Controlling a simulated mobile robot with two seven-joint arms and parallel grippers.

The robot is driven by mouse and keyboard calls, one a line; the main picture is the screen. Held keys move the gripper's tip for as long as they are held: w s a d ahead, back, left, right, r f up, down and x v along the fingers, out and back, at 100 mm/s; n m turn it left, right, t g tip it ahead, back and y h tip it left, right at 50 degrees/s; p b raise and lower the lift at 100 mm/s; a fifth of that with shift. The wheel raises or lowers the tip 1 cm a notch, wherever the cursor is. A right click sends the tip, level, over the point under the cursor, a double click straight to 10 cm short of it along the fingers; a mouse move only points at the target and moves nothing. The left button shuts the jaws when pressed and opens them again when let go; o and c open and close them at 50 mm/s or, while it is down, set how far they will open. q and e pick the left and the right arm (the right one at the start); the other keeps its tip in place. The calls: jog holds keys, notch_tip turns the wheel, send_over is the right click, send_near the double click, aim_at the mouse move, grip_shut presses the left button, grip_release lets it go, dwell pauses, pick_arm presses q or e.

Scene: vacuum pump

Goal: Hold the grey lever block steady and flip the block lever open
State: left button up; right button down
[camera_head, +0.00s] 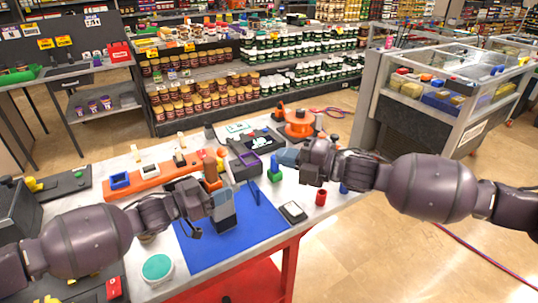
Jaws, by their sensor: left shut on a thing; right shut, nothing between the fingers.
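The grey lever block (224,222) stands on the blue mat (262,230), below and partly hidden by my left gripper (218,203). My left gripper is shut on the block. The block's lever cannot be made out clearly. My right gripper (287,157) is shut and empty, to the upper right of the block, near the back right of the worktable. It is clearly apart from the block. A thin blue upright piece (255,193) shows between the two grippers.
An orange base (150,183) with several parts lies behind the mat. A green block (274,175), a red cylinder (320,197) and a small black-framed device (292,212) are at the right. A teal-topped round container (157,267) sits at the front left. Shelves stand behind.

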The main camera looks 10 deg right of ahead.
jog(key=shift+s+d, duration=0.25)
jog(key=shift+d, duration=0.1)
pick_arm(q)
jog(key=o, duration=1.2)
jog(key=shift+c, duration=0.2)
jog(key=shift+a, duration=0.1)
